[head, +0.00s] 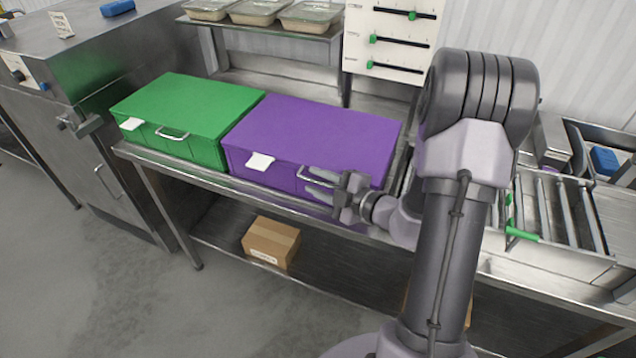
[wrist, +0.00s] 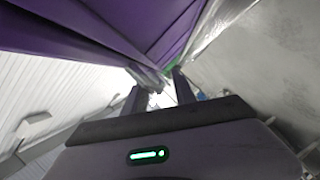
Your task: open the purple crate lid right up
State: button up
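The purple crate (head: 312,132) stands on the steel table with its lid down. A metal bar handle (head: 304,178) and a white label (head: 260,162) are on its front. My gripper (head: 312,183) is at the handle, coming from the right, with its two fingers apart. The fingers partly hide the handle, and I cannot tell whether they touch it. In the wrist view the purple crate (wrist: 100,25) fills the upper left. My gripper (wrist: 155,84) shows there with a gap between the fingers.
A green crate (head: 190,105) with its lid down stands close to the left. A shelf (head: 262,30) with food trays and a slider panel (head: 392,38) are behind. A conveyor (head: 555,215) is at the right. A cardboard box (head: 271,242) sits on the lower shelf.

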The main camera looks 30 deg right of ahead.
jog(key=shift+c, duration=0.3)
grip_shut()
dwell(1.1)
